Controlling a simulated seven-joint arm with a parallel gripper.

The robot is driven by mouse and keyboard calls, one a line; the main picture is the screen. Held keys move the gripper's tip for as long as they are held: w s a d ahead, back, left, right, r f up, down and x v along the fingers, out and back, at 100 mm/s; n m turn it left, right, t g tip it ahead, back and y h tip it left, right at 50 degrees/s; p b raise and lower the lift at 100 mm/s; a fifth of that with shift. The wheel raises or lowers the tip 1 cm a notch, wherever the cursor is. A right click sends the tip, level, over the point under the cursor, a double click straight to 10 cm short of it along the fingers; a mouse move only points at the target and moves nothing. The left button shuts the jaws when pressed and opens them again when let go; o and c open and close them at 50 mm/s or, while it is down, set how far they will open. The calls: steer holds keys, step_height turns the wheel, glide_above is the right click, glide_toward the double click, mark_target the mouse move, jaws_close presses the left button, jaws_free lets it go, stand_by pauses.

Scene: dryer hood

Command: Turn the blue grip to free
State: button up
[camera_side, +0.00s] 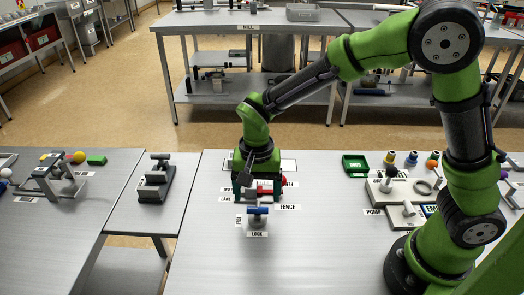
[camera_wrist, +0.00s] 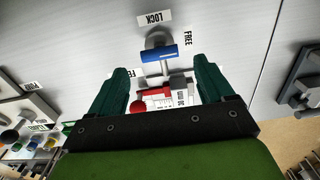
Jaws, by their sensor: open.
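The blue grip (camera_side: 257,210) is a short bar on a grey round post, standing on a small pale base near the front of the table. In the wrist view the blue grip (camera_wrist: 158,54) lies nearly crosswise, ahead of the fingertips. The LOCK label (camera_side: 257,234) is in front of it; the FREE label (camera_wrist: 188,38) is beside it at right in the wrist view. My gripper (camera_side: 258,190) is just behind the grip in the side view. In the wrist view my gripper (camera_wrist: 161,70) has its green fingers wide apart, with nothing clamped between them.
A red part (camera_wrist: 156,92) with a red knob (camera_wrist: 137,107) lies below the blue grip, between my fingers in the wrist view. The FENCE label (camera_side: 287,207) is to the right. A green tray (camera_side: 355,175) and pump fixture (camera_side: 398,192) stand farther right.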

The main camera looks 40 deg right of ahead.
mark_target(257, 208)
step_height(257, 208, up, 12)
steer(key=shift+r, duration=0.25)
stand_by(0.3)
steer(key=s+d+r+n+t+y, duration=0.1)
steer(key=s+d+r+n+t, duration=0.1)
steer(key=s+d, duration=0.3)
steer(key=s+d+r+n+t+y, duration=0.1)
steer(key=s+d+r+n+t, duration=0.1)
steer(key=s+d+t, duration=0.3)
steer(key=s+d+n, duration=0.1)
steer(key=s, duration=0.2)
